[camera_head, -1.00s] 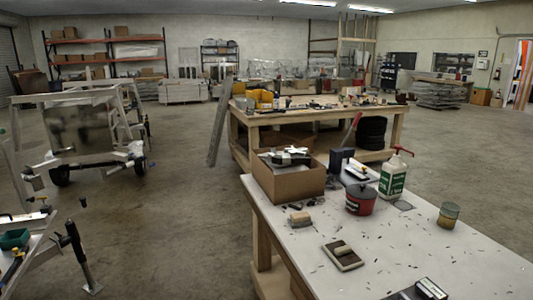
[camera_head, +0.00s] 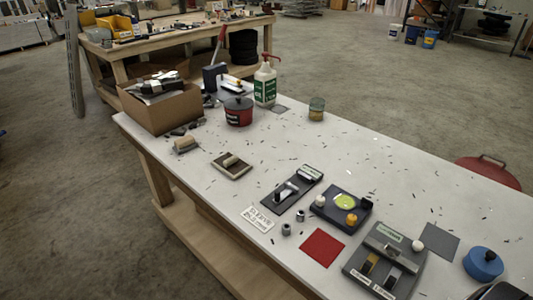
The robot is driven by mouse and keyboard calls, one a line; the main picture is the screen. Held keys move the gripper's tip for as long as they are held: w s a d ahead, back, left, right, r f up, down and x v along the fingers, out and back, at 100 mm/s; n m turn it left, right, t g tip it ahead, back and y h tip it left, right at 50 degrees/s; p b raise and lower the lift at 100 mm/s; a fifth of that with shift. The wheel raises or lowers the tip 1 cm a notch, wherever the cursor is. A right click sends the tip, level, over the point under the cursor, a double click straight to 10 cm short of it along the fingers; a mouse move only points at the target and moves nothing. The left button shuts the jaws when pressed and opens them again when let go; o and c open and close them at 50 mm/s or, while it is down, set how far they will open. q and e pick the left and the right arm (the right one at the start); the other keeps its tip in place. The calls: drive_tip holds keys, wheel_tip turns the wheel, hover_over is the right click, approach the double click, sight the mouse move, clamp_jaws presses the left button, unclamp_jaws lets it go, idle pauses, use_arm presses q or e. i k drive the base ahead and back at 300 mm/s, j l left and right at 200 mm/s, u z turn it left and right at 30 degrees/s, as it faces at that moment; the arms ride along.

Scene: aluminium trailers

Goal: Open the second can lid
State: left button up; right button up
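A round red lid with a dark handle (camera_head: 488,172) shows beyond the far right edge of the white table; the table hides whatever is below it. On the table are a red pot with a dark lid (camera_head: 238,112), a small jar (camera_head: 316,109) with a greenish top, and a blue round container with a knob (camera_head: 483,263). All look closed. I cannot tell which of these is the second can.

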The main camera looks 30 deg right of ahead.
sight(485, 168)
drive_tip(key=z, duration=2.95)
drive_tip(key=l+z, duration=0.25)
drive_tip(key=l, duration=0.15)
drive_tip(key=i+l+z, duration=0.25)
drive_tip(key=l+z, duration=0.25)
drive_tip(key=l, duration=0.25)
drive_tip(key=i+l+z, duration=0.15)
drive_tip(key=l+z, duration=0.15)
drive_tip(key=i+l+z, duration=0.1)
drive_tip(key=i+l, duration=0.3)
drive_tip(key=i+l+z, duration=0.15)
drive_tip(key=i+l, duration=0.2)
drive_tip(key=i, duration=0.15)
drive_tip(key=i+u, duration=0.55)
drive_tip(key=u, duration=0.15)
drive_tip(key=i+l+u, duration=0.1)
drive_tip(key=i+u, duration=0.2)
drive_tip(key=i+j+u, duration=0.2)
drive_tip(key=i+u, duration=0.25)
drive_tip(key=i, duration=0.35)
drive_tip(key=i+u, duration=0.5)
drive_tip(key=i, duration=0.3)
